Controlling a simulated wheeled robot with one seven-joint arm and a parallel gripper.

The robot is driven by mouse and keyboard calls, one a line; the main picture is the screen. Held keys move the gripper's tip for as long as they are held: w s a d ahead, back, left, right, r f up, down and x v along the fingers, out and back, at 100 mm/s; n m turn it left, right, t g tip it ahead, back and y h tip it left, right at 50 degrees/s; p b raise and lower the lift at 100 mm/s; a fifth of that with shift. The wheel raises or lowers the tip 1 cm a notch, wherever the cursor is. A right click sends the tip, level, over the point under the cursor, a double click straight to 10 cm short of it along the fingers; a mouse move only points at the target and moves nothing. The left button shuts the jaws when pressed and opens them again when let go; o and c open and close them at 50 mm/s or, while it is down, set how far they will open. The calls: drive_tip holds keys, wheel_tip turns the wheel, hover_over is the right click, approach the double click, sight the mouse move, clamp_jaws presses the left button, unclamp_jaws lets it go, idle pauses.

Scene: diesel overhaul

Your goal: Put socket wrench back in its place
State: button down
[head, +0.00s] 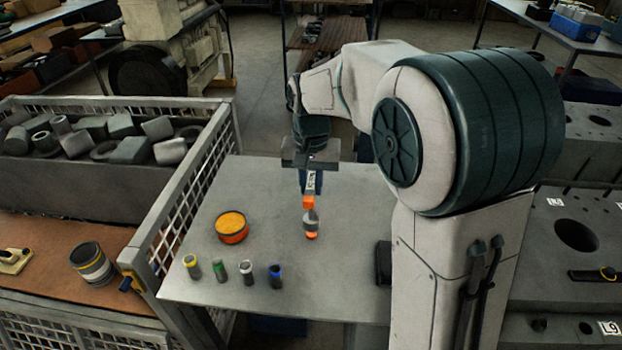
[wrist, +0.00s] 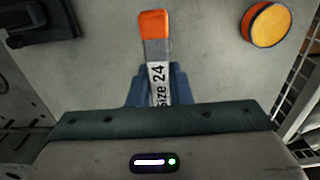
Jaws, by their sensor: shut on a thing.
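The socket wrench (head: 309,203) has a pale handle marked "Size 24" and an orange section. Its label and orange end also show in the wrist view (wrist: 154,26). My gripper (head: 309,182) is shut on the labelled handle, with a blue finger on each side of it in the wrist view (wrist: 157,88). In the head view the wrench hangs below my gripper, over the grey table (head: 345,270). A grey round part with an orange tip (head: 310,220) shows just below the orange section. I cannot tell whether it touches the table.
An orange-topped round tin (head: 231,226) stands left of the wrench. Several small cylinders with coloured bands (head: 219,270) stand along the table's front left. A mesh-sided crate (head: 190,190) borders the left. Grey blocks with holes and labels (head: 560,225) stand right of my arm.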

drive_tip(key=shift+f, duration=0.7)
idle(0.3)
drive_tip(key=shift+f+b, duration=1.05)
drive_tip(key=shift+f, duration=0.1)
drive_tip(key=c, duration=0.7)
unclamp_jaws()
drive_tip(key=shift+s, duration=0.1)
drive_tip(key=shift+r, duration=0.2)
wheel_tip(320, 180, up, 9)
drive_tip(key=p, duration=0.7)
drive_tip(key=shift+f, duration=0.1)
